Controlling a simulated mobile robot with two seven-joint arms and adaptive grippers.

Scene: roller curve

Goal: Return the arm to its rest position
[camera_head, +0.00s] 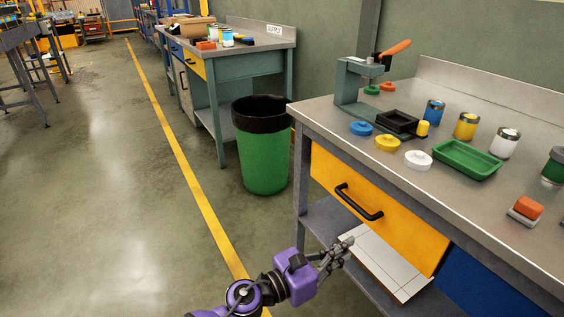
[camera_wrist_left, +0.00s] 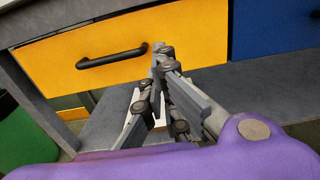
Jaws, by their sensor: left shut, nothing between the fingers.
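My left gripper (camera_head: 343,247) is shut and empty at the end of a purple arm in the lower middle of the head view. It is in front of the workbench, below and slightly left of the black handle (camera_head: 358,202) of the yellow drawer (camera_head: 395,215). It looks apart from the handle. In the left wrist view my left gripper (camera_wrist_left: 160,55) points toward the yellow drawer (camera_wrist_left: 90,45), with its fingertips to the right of the handle (camera_wrist_left: 111,58). My right gripper is not in view.
The workbench top (camera_head: 325,112) holds a press (camera_head: 350,85), a green tray (camera_head: 467,160), several cans and coloured lids. White panels (camera_head: 385,262) lie on the shelf below the drawer. A green bin (camera_head: 262,150) stands left of the bench.

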